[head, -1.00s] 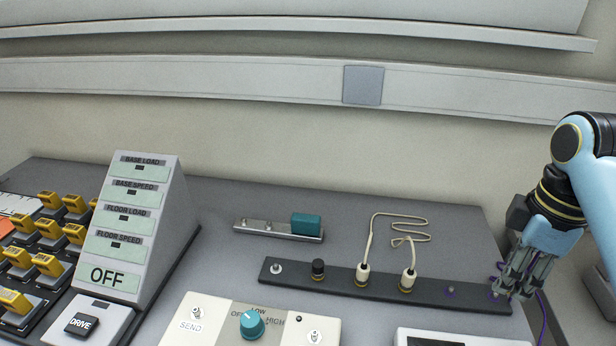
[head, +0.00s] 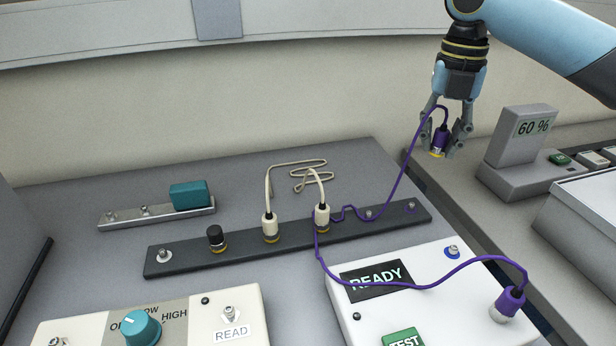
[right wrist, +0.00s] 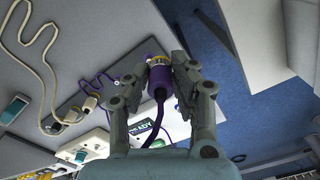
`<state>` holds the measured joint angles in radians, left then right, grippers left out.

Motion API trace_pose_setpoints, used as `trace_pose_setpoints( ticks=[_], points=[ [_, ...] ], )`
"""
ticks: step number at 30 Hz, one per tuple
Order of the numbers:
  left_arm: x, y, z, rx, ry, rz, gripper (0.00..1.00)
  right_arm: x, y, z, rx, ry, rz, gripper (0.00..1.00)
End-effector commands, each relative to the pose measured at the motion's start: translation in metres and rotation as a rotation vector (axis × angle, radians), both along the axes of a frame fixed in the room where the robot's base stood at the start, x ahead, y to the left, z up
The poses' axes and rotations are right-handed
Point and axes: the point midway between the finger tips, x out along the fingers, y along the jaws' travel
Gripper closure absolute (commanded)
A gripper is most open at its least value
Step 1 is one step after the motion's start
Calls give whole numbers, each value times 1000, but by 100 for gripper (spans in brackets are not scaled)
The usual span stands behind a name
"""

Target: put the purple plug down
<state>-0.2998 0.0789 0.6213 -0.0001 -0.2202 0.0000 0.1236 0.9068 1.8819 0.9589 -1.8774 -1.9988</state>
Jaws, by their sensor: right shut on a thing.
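The purple plug (head: 441,137), with a yellow ring at its lower end, hangs between the fingers of my right gripper (head: 447,142). My right gripper is shut on it, high in the air beyond the right end of the dark rail. In the right wrist view, the plug (right wrist: 160,74) sits between my right fingertips (right wrist: 159,66). Its purple cable (head: 408,165) runs down to the rail and on to a second purple plug (head: 508,303) standing on the white READY box (head: 440,318). My left gripper is not in view.
A teal block (head: 190,194) lies behind. A grey 60 % display (head: 520,135) stands right.

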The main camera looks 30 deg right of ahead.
Motion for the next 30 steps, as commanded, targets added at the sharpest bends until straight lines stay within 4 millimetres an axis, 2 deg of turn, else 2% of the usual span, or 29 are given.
trace_pose_setpoints(
  ticks=[5, 15, 18, 23, 30],
  points=[
    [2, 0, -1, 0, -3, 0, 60, 17, 8, -10, 8, -5, -3, 100],
    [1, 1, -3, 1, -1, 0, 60, 89, 36, -56, 7, -1, -1, 100],
    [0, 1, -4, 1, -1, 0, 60, 102, 39, -64, 4, 0, -2, 100],
    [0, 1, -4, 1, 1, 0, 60, 109, 41, -73, 0, 2, -1, 100],
    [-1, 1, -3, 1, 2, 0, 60, 109, 41, -107, 0, 2, 0, 100]
  ],
)
